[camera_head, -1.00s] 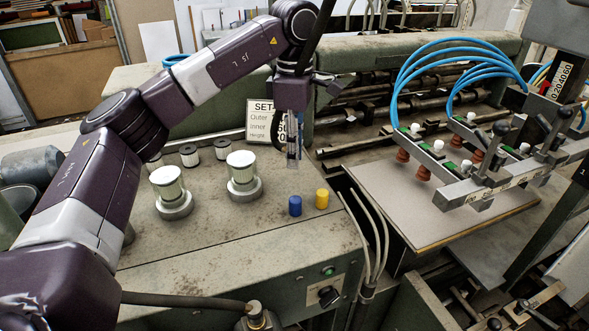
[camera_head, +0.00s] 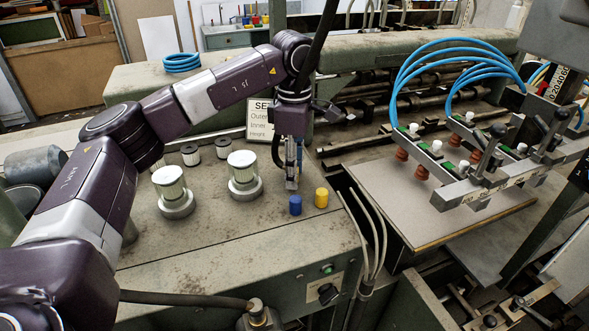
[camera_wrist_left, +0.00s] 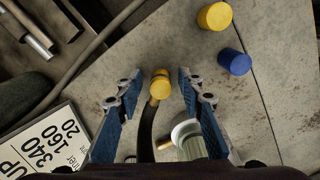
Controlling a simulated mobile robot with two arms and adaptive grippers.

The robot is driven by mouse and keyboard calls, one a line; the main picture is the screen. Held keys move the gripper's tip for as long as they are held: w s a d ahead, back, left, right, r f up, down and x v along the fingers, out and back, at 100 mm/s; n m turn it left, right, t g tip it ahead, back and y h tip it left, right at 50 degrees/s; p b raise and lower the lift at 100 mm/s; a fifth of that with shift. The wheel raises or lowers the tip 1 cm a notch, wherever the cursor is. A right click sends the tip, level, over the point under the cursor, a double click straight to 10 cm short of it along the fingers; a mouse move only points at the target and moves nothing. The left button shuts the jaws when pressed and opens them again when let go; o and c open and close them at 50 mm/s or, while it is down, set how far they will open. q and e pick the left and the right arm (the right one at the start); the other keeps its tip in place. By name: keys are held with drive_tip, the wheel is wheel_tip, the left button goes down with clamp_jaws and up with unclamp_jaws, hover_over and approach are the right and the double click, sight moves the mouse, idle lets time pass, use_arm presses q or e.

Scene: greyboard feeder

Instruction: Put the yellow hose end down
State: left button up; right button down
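The yellow hose end (camera_wrist_left: 160,84) shows in the left wrist view on a black hose (camera_wrist_left: 146,130). It lies between the two blue fingers, with a visible gap on each side. My left gripper (camera_wrist_left: 159,80) is open and not touching it in that view. In the head view my left gripper (camera_head: 291,184) points down close above the grey machine top, left of the blue and yellow caps. The yellow hose end cannot be made out there; a dark hose (camera_head: 277,150) curves beside the gripper. My right gripper is not in view.
A blue cap (camera_head: 295,205) and a yellow cap (camera_head: 321,198) stand near the machine top's right edge. Two white-topped cylinders (camera_head: 243,172) stand left of the gripper. A sign (camera_head: 260,118) stands behind it. Suction cups (camera_head: 422,172) hang over a board at right.

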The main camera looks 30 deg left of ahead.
use_arm(q)
wheel_tip(320, 180, up, 7)
drive_tip(key=shift+w+f+b, duration=0.1)
drive_tip(key=shift+f+b, duration=0.05)
drive_tip(key=shift+b, duration=0.9)
wheel_tip(320, 180, up, 6)
drive_tip(key=shift+f, duration=0.25)
drive_tip(key=shift+f, duration=0.1)
